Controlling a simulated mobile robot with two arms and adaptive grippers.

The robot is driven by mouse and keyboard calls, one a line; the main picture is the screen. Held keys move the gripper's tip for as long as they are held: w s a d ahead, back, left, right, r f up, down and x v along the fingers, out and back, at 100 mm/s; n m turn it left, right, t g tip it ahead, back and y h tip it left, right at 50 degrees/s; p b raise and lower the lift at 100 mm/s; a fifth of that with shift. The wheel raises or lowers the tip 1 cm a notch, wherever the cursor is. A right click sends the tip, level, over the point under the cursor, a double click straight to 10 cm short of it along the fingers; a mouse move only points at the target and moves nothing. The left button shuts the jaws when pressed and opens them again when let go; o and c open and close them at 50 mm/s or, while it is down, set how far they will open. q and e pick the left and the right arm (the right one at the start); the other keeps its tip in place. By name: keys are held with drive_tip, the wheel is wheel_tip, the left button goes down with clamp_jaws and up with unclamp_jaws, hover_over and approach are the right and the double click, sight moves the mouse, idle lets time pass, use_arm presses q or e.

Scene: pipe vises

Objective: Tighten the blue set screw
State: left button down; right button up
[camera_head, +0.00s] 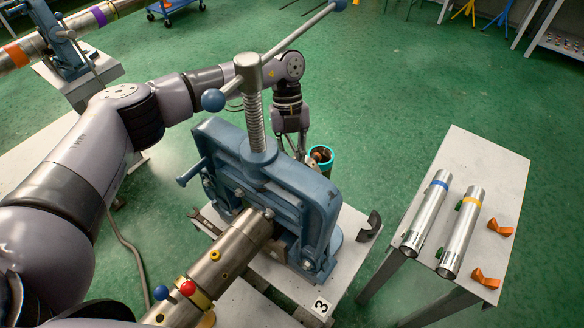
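A small blue ball-shaped knob (160,292), likely the blue set screw, is on the near end of the metal pipe (233,245), beside a red knob (187,288) on a yellow collar. The pipe is in the blue vise (285,185), marked 3. My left arm reaches in from the left and passes behind the vise. My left gripper (303,148) points down behind the vise, beside a teal-rimmed pipe end (325,154) with an orange-brown part in it. The vise partly hides its fingers, so its opening is unclear. It is far from the blue knob. My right gripper is not in view.
The vise's long T-handle (300,30) rises over the middle. A white table (505,180) at the right holds two silver tubes (428,212) (460,232) and orange brackets (500,228). Another vise (65,50) stands at the upper left.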

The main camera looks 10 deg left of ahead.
use_arm(q)
drive_tip(key=m+b, duration=0.1)
drive_tip(key=m, duration=0.1)
drive_tip(key=m+y+b, duration=0.1)
drive_tip(key=b, duration=0.1)
drive_tip(key=shift+w+d+f+m+b, duration=0.2)
drive_tip(key=shift+m+b, duration=0.1)
drive_tip(key=shift+m, duration=0.1)
drive_tip(key=m+y+b, duration=0.1)
drive_tip(key=m+b, duration=0.2)
drive_tip(key=shift+d+r+m+y, duration=0.15)
drive_tip(key=shift+m+y, duration=0.15)
drive_tip(key=shift+y, duration=0.1)
drive_tip(key=m+b, duration=0.1)
drive_tip(key=m+y+b, duration=0.1)
drive_tip(key=m, duration=0.1)
drive_tip(key=shift+s+d+m, duration=0.1)
drive_tip(key=shift+d+m, duration=0.05)
drive_tip(key=shift+m, duration=0.15)
drive_tip(key=shift+s+r+m+t+y+b, duration=0.1)
drive_tip(key=shift+m+t+y+b, duration=0.4)
drive_tip(key=shift+m, duration=0.5)
drive_tip(key=shift+r+m+t+y+b, duration=0.1)
drive_tip(key=shift+m+t+y+b, duration=0.15)
drive_tip(key=shift+m+b, duration=0.6)
drive_tip(key=shift+m, duration=0.25)
